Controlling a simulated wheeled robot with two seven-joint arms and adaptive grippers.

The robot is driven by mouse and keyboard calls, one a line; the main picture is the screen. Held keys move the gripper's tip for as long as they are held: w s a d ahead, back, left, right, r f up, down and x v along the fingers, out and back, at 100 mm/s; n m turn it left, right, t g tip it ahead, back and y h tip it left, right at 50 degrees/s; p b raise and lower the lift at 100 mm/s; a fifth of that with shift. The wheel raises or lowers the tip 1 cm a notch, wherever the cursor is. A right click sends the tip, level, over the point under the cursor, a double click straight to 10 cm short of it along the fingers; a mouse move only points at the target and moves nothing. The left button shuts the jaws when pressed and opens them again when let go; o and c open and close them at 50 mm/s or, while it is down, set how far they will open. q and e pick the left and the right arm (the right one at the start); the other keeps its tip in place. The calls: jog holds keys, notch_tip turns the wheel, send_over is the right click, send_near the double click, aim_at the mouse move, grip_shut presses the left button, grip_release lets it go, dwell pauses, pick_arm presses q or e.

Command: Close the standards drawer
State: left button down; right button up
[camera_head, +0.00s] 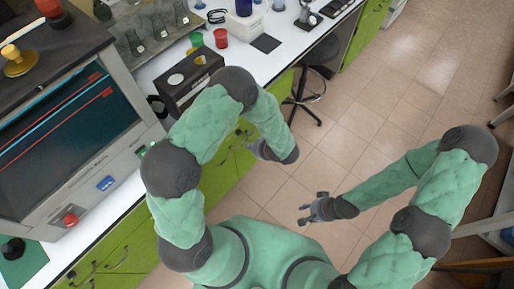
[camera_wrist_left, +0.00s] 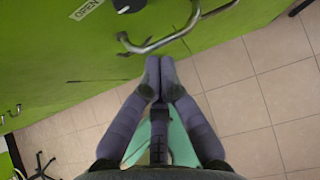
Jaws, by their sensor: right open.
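A green drawer or cabinet front (camera_wrist_left: 60,50) fills the upper left of the left wrist view, with a curved metal handle (camera_wrist_left: 165,42) on it. I cannot tell for sure whether this is the standards drawer or how far it stands out. My left gripper (camera_wrist_left: 158,62) has its two fingertips together, just below the handle and close to the green front; no object shows between them. In the head view the left gripper (camera_head: 254,150) is beside the green cabinets, partly hidden by its arm. My right gripper (camera_head: 306,212) is open and empty over the floor.
A black knob (camera_wrist_left: 128,4) and an "OPEN" label (camera_wrist_left: 86,9) are on the green front. The white bench (camera_head: 262,58) holds a dark box (camera_head: 190,82) and a red cup (camera_head: 221,38). A stool (camera_head: 312,88) stands beyond my left gripper.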

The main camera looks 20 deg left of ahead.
pick_arm(q)
jog(key=shift+w+a+f, duration=0.1)
jog(key=shift+w+a, duration=0.2)
jog(key=shift+a, duration=0.4)
jog(key=shift+w+a+f, duration=0.1)
jog(key=shift+w+a, duration=0.15)
jog(key=shift+a, duration=0.5)
jog(key=shift+w+a+f, duration=0.1)
jog(key=shift+w+a, duration=0.2)
jog(key=shift+a, duration=0.4)
jog(key=shift+a+b, duration=0.1)
jog(key=shift+b, duration=0.2)
